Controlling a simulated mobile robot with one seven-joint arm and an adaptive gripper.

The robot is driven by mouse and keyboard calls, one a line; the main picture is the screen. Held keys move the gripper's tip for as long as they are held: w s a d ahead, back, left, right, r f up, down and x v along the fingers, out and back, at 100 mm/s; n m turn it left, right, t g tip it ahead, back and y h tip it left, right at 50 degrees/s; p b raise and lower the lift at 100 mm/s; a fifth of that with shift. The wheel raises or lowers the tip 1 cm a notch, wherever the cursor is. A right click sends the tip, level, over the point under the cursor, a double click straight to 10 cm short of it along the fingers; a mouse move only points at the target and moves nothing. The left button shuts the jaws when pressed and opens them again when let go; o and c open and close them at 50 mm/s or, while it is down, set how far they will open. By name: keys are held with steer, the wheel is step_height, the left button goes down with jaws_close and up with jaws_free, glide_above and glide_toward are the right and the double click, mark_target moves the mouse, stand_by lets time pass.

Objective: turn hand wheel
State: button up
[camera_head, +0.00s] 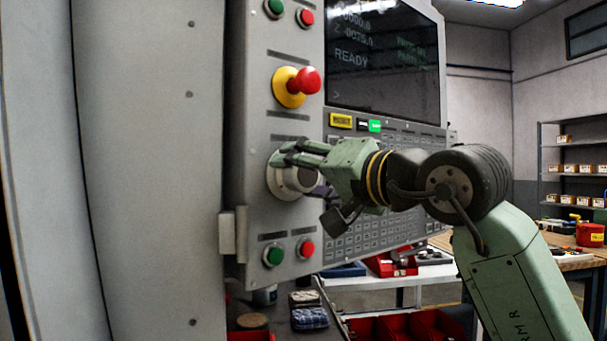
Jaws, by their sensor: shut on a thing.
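The hand wheel (286,183) is a pale grey round knob on the left side panel of the machine's control box (255,130). My gripper (292,158) reaches in from the right, with its green fingers at the wheel. It is shut on the wheel. The fingers and the gripper body hide part of the wheel's face and its right side. My arm stretches from the lower right up to the panel.
A red mushroom button (308,80) on a yellow base sits above the wheel. Green (273,256) and red (306,248) buttons sit below it. A lit screen (385,60) and keypad are to the right. Red bins (440,323) stand lower down.

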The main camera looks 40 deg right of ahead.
steer(key=o, duration=0.9)
steer(key=shift+c, duration=0.2)
steer(key=s, duration=1.2)
steer(key=shift+a, duration=0.15)
steer(key=shift+f, duration=0.1)
